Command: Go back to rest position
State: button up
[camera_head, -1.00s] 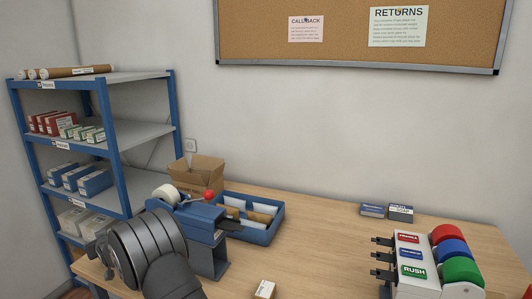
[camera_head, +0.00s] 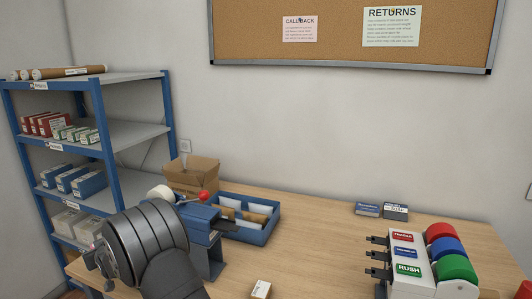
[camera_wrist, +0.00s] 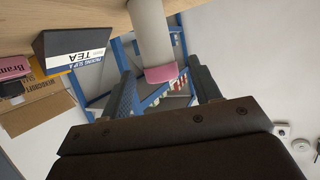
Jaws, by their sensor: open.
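My arm's dark wrist (camera_head: 150,242) shows at the lower left in the head view, in front of the blue tape device. My gripper's fingers are hidden or too unclear there. In the wrist view my gripper (camera_wrist: 165,92) is open, its two dark fingers apart with nothing between them. The blue shelf rack (camera_wrist: 130,75) shows beyond the fingers. A pale cylinder with a pink end (camera_wrist: 160,73) hangs into the picture from the top; whether it is near the fingers I cannot tell.
The blue tape device (camera_head: 207,250) with a red knob and the blue tray (camera_head: 262,238) stand by my wrist, with an open cardboard box (camera_head: 192,176) behind. A small box (camera_head: 261,289) lies in front. A label dispenser (camera_head: 412,265) stands right. The middle of the counter is clear.

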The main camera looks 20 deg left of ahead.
notch_tip(320, 180, up, 7)
notch_tip(320, 180, down, 8)
jog(key=shift+r, duration=0.15)
jog(key=x, duration=0.5)
notch_tip(320, 180, up, 8)
jog(key=shift+r, duration=0.1)
jog(key=w+d+r+m+t, duration=0.1)
jog(key=w+d+r, duration=0.3)
jog(key=d+r, duration=0.5)
jog(key=w+d+r+t+h, duration=0.1)
jog(key=w+d+r, duration=0.3)
jog(key=d+r, duration=0.6)
jog(key=shift+d+r+m, duration=0.35)
jog(key=shift+r+m, duration=0.05)
jog(key=shift+r, duration=0.55)
